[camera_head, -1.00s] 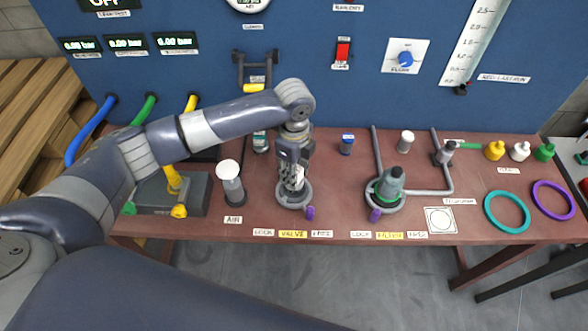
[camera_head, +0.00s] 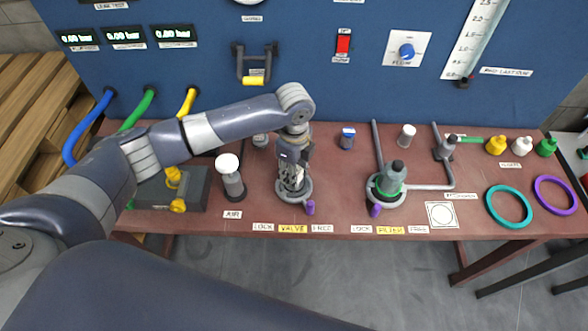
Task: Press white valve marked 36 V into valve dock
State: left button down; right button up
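My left gripper (camera_head: 292,182) points down over the valve dock, a grey ring (camera_head: 283,193) with a purple lever (camera_head: 310,207) at its right front. The gripper's fingers reach into the ring and cover most of what is there. A white part shows faintly between the fingers, but I cannot tell its marking or whether it is seated. I cannot tell how far the fingers are closed. A yellow label reading VALVE (camera_head: 293,229) lies in front of the dock. My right gripper is not in view.
A filter dock (camera_head: 387,203) with a green-banded part stands to the right. A white-topped air knob (camera_head: 228,164) stands to the left. Behind are a blue-capped vial (camera_head: 347,138) and a white cylinder (camera_head: 407,136). Teal (camera_head: 508,206) and purple (camera_head: 554,195) rings lie at right.

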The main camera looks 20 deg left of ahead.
pick_arm(q)
jog(key=shift+s+f, duration=0.1)
jog(key=shift+f, duration=0.4)
jog(key=c, duration=1.1)
grip_release()
notch_tip(320, 180, up, 12)
